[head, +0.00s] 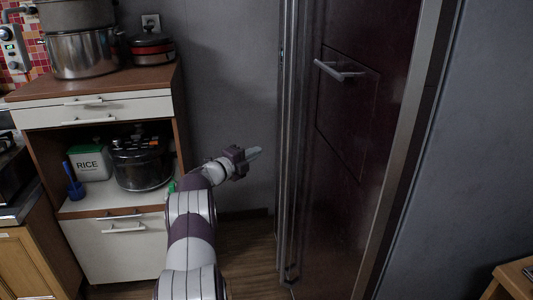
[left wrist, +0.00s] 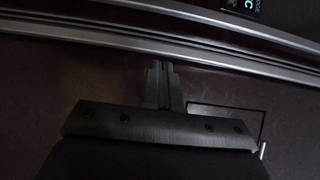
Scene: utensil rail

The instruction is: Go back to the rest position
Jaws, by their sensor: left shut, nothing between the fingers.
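My left gripper (head: 252,155) is stretched forward in the middle of the head view, in front of the grey wall and just left of the dark refrigerator's edge. Its fingers are together with nothing between them. The left wrist view shows the closed fingers (left wrist: 162,84) against a dark surface crossed by long metal bars (left wrist: 200,50). I cannot tell whether the fingertips touch anything. My right gripper is not in view.
The tall dark refrigerator (head: 350,130) with long vertical handles (head: 290,130) stands close right of my left gripper. A cabinet (head: 95,112) with pots and a rice box (head: 90,163) stands at left. A wooden stool or table corner (head: 515,280) is at lower right.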

